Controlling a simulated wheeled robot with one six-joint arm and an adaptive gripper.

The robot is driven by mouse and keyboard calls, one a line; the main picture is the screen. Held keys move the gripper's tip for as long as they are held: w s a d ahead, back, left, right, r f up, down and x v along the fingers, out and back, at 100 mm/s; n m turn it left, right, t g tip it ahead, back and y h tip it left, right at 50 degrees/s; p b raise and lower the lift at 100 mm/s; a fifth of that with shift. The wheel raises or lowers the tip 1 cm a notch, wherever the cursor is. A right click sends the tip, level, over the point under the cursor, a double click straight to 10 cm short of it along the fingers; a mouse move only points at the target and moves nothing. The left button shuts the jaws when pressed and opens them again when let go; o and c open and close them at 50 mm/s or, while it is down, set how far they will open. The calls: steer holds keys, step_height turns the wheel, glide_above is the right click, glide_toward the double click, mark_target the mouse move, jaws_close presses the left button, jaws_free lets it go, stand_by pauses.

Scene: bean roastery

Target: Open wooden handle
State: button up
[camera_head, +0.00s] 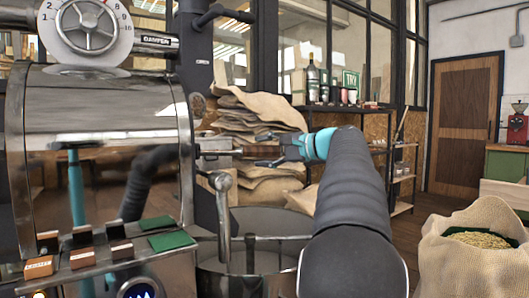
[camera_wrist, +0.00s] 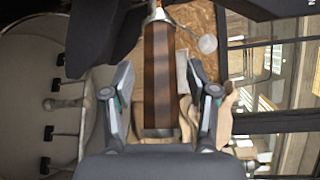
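The wooden handle (camera_wrist: 159,80) is a striped brown bar on a metal stem. In the wrist view it runs down the middle, between the two fingers of my gripper (camera_wrist: 160,72). The fingers stand apart, with a visible gap on each side of the handle, so my gripper is open around it. In the head view the handle (camera_head: 248,152) sticks out sideways from the front of the steel roaster drum (camera_head: 100,130). My gripper (camera_head: 268,156) reaches it from the right and partly covers its end.
Below the handle are a metal lever (camera_head: 223,190) and the round cooling tray (camera_head: 215,280). Stacked burlap sacks (camera_head: 255,115) lie behind. An open sack of beans (camera_head: 478,240) stands at the right. Small labelled boxes (camera_head: 85,257) sit on the roaster's front ledge.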

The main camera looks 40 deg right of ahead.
steer(key=shift+s, duration=0.1)
steer(key=v, duration=1.2)
stand_by(0.6)
steer(key=shift+c, duration=1.2)
steer(key=shift+m+t+h, duration=0.3)
steer(key=shift+m+h, duration=0.1)
steer(key=shift+h, duration=0.4)
steer(key=s+d+f+b, duration=0.3)
steer(key=b, duration=0.1)
steer(key=shift+s+f+b, duration=0.3)
steer(key=shift+b, duration=0.05)
jaws_close()
steer(key=s+d+r+t+h+b, duration=0.1)
steer(key=s+d+r+t+b, duration=0.1)
steer(key=s+d, duration=0.1)
steer(key=w+a+n, duration=0.1)
steer(key=w+a, duration=0.4)
steer(key=w, duration=0.7)
steer(key=shift+f+b, duration=0.15)
steer(key=shift+b, duration=0.2)
